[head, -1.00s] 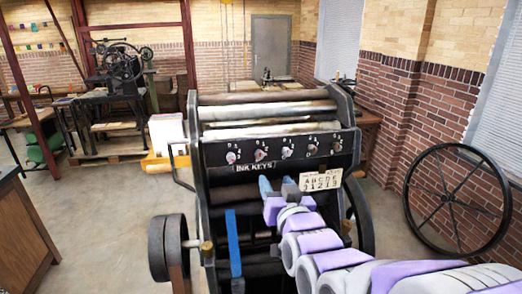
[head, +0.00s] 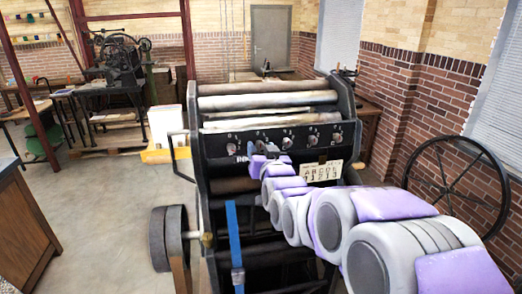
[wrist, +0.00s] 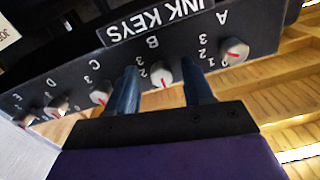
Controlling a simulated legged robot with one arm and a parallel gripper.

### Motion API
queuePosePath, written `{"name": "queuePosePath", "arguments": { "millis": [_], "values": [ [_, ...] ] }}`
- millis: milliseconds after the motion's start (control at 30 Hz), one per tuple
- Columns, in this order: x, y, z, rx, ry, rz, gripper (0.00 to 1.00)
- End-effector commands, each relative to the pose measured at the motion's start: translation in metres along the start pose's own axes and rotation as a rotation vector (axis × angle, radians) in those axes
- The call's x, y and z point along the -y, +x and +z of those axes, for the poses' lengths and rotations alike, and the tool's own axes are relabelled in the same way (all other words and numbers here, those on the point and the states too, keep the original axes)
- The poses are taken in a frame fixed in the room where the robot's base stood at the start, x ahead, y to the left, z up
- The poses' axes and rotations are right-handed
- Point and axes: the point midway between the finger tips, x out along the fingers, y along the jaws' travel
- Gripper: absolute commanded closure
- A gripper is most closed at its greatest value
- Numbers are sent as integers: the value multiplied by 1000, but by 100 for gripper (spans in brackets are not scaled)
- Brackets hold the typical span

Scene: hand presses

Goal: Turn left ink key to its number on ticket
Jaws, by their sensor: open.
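The left ink key, A, is a pale knob (head: 233,145) at the left end of the black key panel; in the wrist view, seen upside down, it is at the upper right (wrist: 235,52) with a red pointer line and numbers beside it. My gripper (head: 257,148) is open in front of the panel. In the wrist view its two blue fingers (wrist: 161,84) appear on either side of key B (wrist: 162,75); contact cannot be told. Key A is outside the fingers, to their right there. The ticket (head: 321,171) shows letters A to E over numbers; its first number looks like 3.
Keys C (wrist: 101,94), D and E line the rest of the panel. The press rollers (head: 265,103) lie above and behind it. A big spoked wheel (head: 455,188) leans at the right wall. A wooden cabinet (head: 45,225) is at the left, with clear floor between.

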Motion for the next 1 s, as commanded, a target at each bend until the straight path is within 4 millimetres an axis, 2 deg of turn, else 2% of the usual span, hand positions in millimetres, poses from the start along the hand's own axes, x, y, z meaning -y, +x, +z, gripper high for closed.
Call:
{"name": "queuePosePath", "arguments": {
  "millis": [133, 467, 1000],
  "values": [
    [0, 8, -1, -3, 0, -1, 48],
    [0, 9, -1, -1, 0, 0, 49],
    [0, 9, 0, -1, 0, -1, 100]
  ]
}}
